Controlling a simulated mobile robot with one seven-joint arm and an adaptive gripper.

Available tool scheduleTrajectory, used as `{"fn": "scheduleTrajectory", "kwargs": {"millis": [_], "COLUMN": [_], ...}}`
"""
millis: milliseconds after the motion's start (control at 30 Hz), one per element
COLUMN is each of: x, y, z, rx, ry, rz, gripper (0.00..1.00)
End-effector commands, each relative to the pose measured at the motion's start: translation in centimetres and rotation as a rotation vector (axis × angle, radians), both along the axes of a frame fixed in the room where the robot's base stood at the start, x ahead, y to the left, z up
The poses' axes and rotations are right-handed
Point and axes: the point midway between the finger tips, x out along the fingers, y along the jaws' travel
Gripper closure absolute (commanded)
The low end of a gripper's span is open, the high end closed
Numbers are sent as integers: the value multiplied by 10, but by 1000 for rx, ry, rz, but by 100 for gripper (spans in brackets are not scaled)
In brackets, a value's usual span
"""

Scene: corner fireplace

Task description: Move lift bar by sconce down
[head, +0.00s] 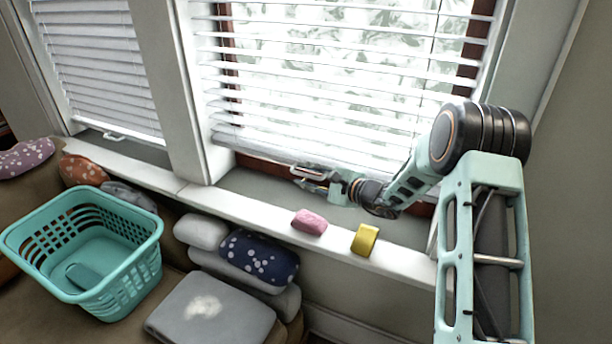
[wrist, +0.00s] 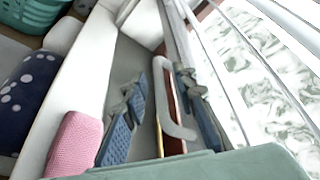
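A white lift bar (head: 308,169) shows at the bottom of the larger, right-hand blind (head: 330,75). That blind hangs low, with its bottom edge just above the sill. My gripper (head: 312,179) is at this bar, over the window sill. In the wrist view the bar (wrist: 173,112) is a white U-shaped handle between my two spread fingers (wrist: 162,92). My gripper looks open, with a gap between the bar and the left finger. Whether the right finger touches the bar I cannot tell. No sconce is in view.
A pink block (head: 309,222) and a yellow block (head: 365,239) lie on the white ledge (head: 265,222) below my gripper. A second blind (head: 98,70) with its own small bar (head: 114,137) hangs at left. A teal basket (head: 130,262) and several cushions are below the ledge.

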Motion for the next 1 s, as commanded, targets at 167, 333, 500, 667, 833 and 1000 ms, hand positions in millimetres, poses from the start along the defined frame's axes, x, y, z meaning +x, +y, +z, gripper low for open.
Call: {"fn": "scheduleTrajectory", "kwargs": {"millis": [167,333,500,667,833,1000], "x": [0,0,0,0,0,-1], "y": [0,0,0,0,-1,-1], "z": [0,0,0,0,-6,-25], "rx": [0,0,0,0,0,0], "ry": [0,0,0,0,0,1], "rz": [0,0,0,0,0,0], "gripper": [84,100,100,100,100,100]}}
